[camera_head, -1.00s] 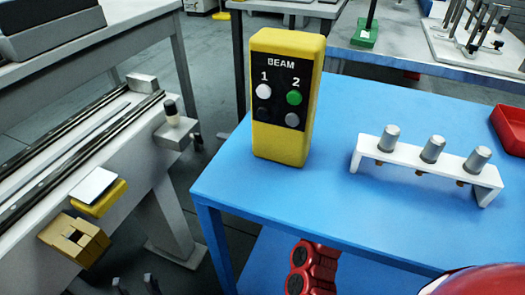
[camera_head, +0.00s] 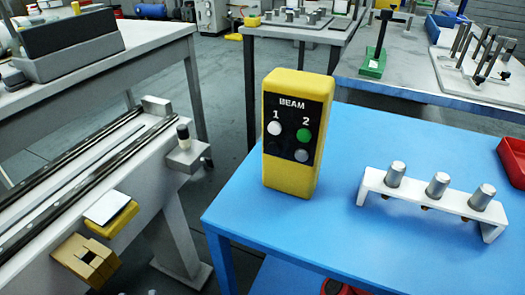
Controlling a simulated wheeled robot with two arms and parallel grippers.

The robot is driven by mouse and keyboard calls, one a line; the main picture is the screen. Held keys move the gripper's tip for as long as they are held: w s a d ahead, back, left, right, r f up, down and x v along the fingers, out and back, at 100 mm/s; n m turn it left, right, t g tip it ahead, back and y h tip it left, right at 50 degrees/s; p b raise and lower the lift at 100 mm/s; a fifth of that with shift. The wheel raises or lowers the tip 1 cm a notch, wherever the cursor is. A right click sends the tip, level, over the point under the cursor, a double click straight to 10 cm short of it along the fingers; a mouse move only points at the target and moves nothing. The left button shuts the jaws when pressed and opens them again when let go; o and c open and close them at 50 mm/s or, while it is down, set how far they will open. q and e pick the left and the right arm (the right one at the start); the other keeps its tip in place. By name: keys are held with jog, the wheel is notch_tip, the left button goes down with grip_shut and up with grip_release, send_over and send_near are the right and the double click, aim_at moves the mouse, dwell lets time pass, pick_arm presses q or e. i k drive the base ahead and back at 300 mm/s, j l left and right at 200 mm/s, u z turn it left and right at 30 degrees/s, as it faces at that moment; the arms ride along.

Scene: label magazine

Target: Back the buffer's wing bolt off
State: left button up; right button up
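A long pale rail bench (camera_head: 130,185) with dark rails runs along the left. No wing bolt can be made out clearly. A second grey block (camera_head: 156,105) stands at the rails' far end. On the bench's near side are a yellow piece (camera_head: 118,222) with a white top and a tan block (camera_head: 87,262) with a dark opening. Neither of my grippers shows clearly in the head view.
A yellow BEAM box (camera_head: 292,135) with buttons 1 and 2 stands on the blue table (camera_head: 345,230). A white rack (camera_head: 430,200) with three grey cylinders and a red tray (camera_head: 513,160) are to its right. A gap shows floor between bench and table.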

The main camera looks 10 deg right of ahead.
aim_at(208, 161)
jog(key=k, duration=1)
